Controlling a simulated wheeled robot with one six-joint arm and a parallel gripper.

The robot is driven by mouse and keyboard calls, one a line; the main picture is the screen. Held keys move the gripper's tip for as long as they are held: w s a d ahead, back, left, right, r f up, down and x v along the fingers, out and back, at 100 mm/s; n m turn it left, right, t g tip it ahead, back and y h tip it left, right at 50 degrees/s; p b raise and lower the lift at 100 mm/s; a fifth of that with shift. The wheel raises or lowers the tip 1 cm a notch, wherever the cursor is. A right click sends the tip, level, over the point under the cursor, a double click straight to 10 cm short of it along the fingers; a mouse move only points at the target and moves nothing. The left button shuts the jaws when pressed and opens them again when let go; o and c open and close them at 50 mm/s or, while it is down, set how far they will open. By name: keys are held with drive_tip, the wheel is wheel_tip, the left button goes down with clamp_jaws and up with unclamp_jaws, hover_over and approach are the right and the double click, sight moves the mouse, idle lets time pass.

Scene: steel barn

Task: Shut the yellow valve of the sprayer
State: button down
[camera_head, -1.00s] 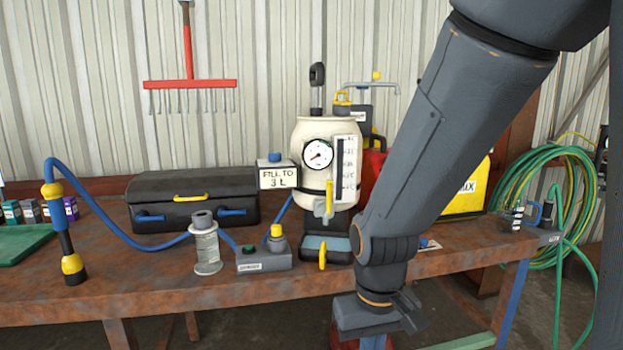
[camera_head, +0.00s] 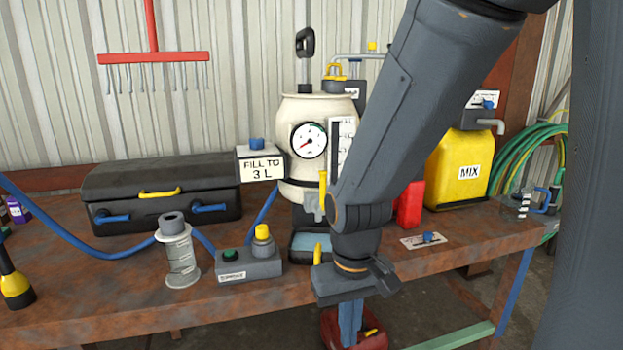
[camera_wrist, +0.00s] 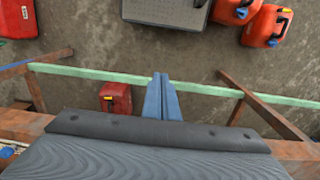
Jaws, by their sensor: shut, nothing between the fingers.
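The sprayer (camera_head: 300,107) is a cream tank on the rusty bench, with a round gauge (camera_head: 309,141) and a level strip on its front. Its yellow valve lever (camera_head: 322,188) stands upright on a grey fitting low on the tank. My arm hides the sprayer's lower right side. My gripper (camera_head: 350,325) has blue fingers, pointing down in front of the bench edge, below and a little right of the valve. In the wrist view the fingers (camera_wrist: 161,98) are together and empty, above the floor. The valve does not show in the wrist view.
On the bench (camera_head: 110,290) are a black case (camera_head: 160,180), a grey spool (camera_head: 178,250), a control box (camera_head: 250,264), a "FILL TO 3 L" sign (camera_head: 261,169) and a yellow MIX can (camera_head: 458,165). A red can (camera_wrist: 116,98) stands on the floor below the gripper.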

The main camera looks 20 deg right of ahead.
drive_tip(key=w+a+r+t+h+p, duration=0.1)
drive_tip(key=w+a+r+t+p, duration=0.1)
drive_tip(key=w+r, duration=0.4)
drive_tip(key=w+a+r+t+h+p, duration=0.1)
drive_tip(key=w+a+r+h+p, duration=0.1)
drive_tip(key=w+r, duration=0.5)
drive_tip(key=w+a+r+n+t+h+p, duration=0.1)
drive_tip(key=w+r, duration=0.5)
drive_tip(key=r, duration=0.9)
drive_tip(key=a+t+p, duration=0.1)
drive_tip(key=a+p, duration=0.1)
drive_tip(key=p, duration=0.1)
drive_tip(key=shift+w+a+t+h, duration=0.15)
drive_tip(key=shift+a+t+h, duration=0.15)
drive_tip(key=shift+h, duration=0.1)
drive_tip(key=p, duration=0.3)
approach(322, 192)
wheel_tip(322, 192, down, 3)
drive_tip(key=w+a, duration=0.2)
drive_tip(key=a, duration=0.1)
drive_tip(key=shift+w+d+f+p, duration=0.2)
drive_tip(key=shift+w+d+p, duration=0.1)
drive_tip(key=shift+d, duration=0.4)
drive_tip(key=shift+w+d+f+p, duration=0.2)
drive_tip(key=shift+d+p, duration=0.1)
drive_tip(key=shift+d, duration=0.35)
drive_tip(key=shift+w+d+f+p, duration=0.15)
drive_tip(key=shift+w+d+p, duration=0.15)
drive_tip(key=shift+d, duration=0.4)
drive_tip(key=shift+s+r, duration=0.1)
